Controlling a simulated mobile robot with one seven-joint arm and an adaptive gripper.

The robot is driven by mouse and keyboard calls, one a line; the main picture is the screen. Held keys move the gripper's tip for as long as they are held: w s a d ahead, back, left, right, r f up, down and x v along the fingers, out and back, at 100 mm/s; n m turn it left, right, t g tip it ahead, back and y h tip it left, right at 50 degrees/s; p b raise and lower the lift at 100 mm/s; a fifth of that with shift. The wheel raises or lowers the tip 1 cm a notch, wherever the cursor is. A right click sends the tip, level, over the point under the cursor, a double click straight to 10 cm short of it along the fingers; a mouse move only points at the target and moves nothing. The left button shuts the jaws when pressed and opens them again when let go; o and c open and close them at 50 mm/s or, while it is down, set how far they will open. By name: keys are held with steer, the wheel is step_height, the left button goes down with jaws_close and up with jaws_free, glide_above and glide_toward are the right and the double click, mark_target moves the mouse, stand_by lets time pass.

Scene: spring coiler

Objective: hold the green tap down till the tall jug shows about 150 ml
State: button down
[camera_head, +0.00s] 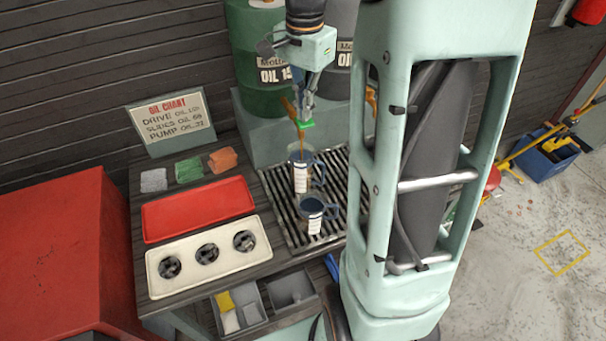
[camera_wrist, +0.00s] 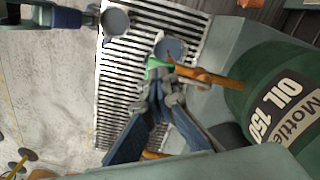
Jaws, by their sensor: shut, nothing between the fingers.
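The green tap lever (camera_head: 306,125) is on the brass-coloured tap of the green oil drum (camera_head: 262,95); it also shows in the wrist view (camera_wrist: 155,63). My gripper (camera_head: 308,114) is shut and empty, its fingertips right at the green lever and seeming to touch it from above. A thin brown stream runs from the tap into the tall jug (camera_head: 301,180), which stands upright on the slatted grate below. The jug has a white scale strip; its level is too small to read. In the wrist view the tall jug (camera_wrist: 172,46) is partly behind the tap.
A shorter jug (camera_head: 314,222) stands on the grate (camera_head: 275,205) in front. A grey drum (camera_head: 340,70) with another tap is right of the green drum. A red tray (camera_head: 198,208), a cream tray (camera_head: 160,285) and coloured cloths lie left. An oil chart (camera_head: 170,120) stands behind.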

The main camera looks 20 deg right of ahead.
stand_by(0.3)
step_height(320, 180, up, 7)
steer(key=p, duration=0.6)
